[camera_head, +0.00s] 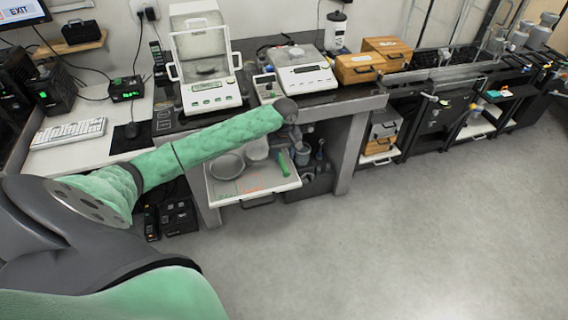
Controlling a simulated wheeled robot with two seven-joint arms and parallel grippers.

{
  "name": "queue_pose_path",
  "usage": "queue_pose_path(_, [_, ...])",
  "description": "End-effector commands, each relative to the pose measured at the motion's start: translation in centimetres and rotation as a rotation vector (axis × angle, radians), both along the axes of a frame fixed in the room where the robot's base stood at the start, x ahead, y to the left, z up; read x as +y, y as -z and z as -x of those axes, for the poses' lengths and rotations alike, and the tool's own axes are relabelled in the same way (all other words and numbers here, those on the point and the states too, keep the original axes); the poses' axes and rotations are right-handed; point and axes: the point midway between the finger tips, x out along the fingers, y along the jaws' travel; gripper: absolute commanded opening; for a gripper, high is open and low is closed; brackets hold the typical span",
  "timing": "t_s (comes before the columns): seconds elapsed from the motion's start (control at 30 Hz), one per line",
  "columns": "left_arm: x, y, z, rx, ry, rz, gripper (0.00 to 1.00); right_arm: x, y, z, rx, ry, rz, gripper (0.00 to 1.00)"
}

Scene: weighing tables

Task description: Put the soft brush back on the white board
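A white board (228,192) with green and orange marks sticks out below the weighing bench. A slim green item (283,163) is at its right part; it may be the soft brush, but it is too small to be sure. My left arm, in a green sleeve, reaches in from the left over the board's back part. Its grey end (287,108) is at the bench's front edge. The fingers of my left gripper cannot be made out, nor whether they hold anything. My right gripper is not in view.
A round grey dish (227,165) and a pale container (256,150) are at the board's back. The bench (345,102) carries a glass-sided balance (205,60), a flat scale (305,72) and wooden boxes (359,68). The floor (420,230) in front is clear.

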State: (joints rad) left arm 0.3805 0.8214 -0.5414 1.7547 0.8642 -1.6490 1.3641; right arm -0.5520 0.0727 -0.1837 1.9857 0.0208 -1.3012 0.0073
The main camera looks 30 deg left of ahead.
Motion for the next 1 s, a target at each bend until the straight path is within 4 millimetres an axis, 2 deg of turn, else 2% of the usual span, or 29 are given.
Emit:
queue_pose_path(0.1, [-0.1, -2.2, 0.0, -0.004, 0.002, 0.000, 0.40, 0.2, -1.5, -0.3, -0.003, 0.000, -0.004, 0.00])
queue_pose_path(0.3, [-0.2, -5.2, 0.0, -0.002, 0.001, 0.001, 0.40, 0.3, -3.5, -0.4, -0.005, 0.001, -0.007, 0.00])
queue_pose_path(0.43, [-0.1, -6.2, 0.1, 0.000, 0.000, 0.000, 0.40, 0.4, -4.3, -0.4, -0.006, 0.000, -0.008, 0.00])
queue_pose_path(0.53, [-0.6, -6.1, 0.3, 0.000, 0.012, 0.003, 0.40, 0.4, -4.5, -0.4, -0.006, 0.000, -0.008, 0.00])
queue_pose_path(0.67, [-2.7, -3.5, 1.5, -0.003, 0.082, 0.018, 0.40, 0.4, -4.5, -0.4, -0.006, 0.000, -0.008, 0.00])
queue_pose_path(0.77, [-5.5, -0.2, 3.2, -0.012, 0.178, 0.036, 0.40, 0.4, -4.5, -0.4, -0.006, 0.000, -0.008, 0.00])
queue_pose_path(1.0, [-12.3, 7.5, 8.9, -0.054, 0.420, 0.081, 0.40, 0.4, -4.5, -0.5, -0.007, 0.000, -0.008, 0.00])
